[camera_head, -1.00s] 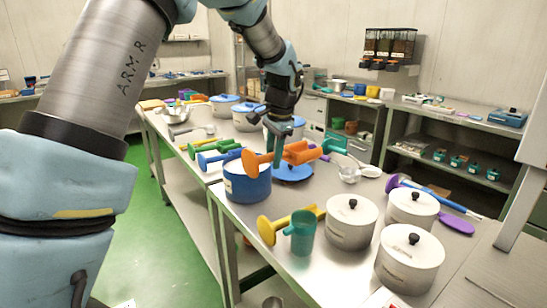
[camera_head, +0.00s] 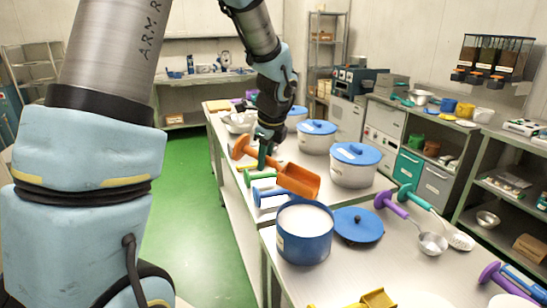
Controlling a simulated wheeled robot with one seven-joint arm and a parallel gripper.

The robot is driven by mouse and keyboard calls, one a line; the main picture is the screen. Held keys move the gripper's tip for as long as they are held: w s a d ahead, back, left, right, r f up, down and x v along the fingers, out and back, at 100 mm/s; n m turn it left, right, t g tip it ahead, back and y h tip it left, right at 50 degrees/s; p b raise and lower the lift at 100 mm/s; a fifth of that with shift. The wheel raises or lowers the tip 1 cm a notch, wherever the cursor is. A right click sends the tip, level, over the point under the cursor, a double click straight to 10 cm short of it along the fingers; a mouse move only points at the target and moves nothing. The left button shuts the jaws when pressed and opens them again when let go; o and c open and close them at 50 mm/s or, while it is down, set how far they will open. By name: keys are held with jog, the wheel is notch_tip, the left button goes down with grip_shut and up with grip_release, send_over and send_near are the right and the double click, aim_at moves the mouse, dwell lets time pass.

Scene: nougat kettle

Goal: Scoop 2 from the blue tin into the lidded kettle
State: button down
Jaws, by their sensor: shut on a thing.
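The blue tin (camera_head: 303,249) stands open on the near steel table, with white material (camera_head: 305,219) inside. Its blue lid (camera_head: 359,226) lies to the right of it. My gripper (camera_head: 264,158) is shut on the handle of an orange scoop (camera_head: 299,181). The scoop is beyond the tin, its bowl to the right and its round handle end to the left. I cannot tell whether the bowl holds anything. Two white pots with blue lids, a nearer one (camera_head: 354,172) and a farther one (camera_head: 316,143), stand behind; I cannot tell which pot is the task's kettle.
Blue and green scoops (camera_head: 268,197) lie on the table under the held scoop. A yellow scoop (camera_head: 376,300) is at the bottom edge.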

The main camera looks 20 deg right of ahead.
aim_at(283, 172)
jog(key=shift+s+d+f+t+y, duration=0.3)
jog(key=shift+s+d+t+y, duration=0.25)
jog(key=shift+d+y, duration=0.05)
jog(key=shift+s+d+f+t+y, duration=0.25)
jog(key=shift+s+d+t+y, duration=0.25)
jog(key=shift+d+t+y, duration=0.1)
jog(key=s+d+t+y+b, duration=0.1)
jog(key=b, duration=0.1)
jog(key=d+f+t+y+b, duration=0.1)
jog(key=shift+s+f+m+b, duration=0.15)
jog(key=shift+s+m+b, duration=0.15)
jog(key=shift+s+b, duration=0.05)
jog(key=shift+w+a+f+b, duration=0.1)
jog(key=shift+a+f+b, duration=0.05)
jog(key=shift+f+b, duration=0.55)
notch_tip(283, 172, down, 8)
jog(key=g+h+p, duration=0.2)
jog(key=g+h, duration=0.2)
jog(key=w+a+r+n+g+h+p, duration=0.1)
jog(key=w+a+r+g+h+p, duration=0.1)
jog(key=r, duration=0.6)
jog(key=shift+w+a+r+h+p, duration=0.25)
jog(key=shift+w+a+h+p, duration=0.25)
jog(key=shift+w+a, duration=0.35)
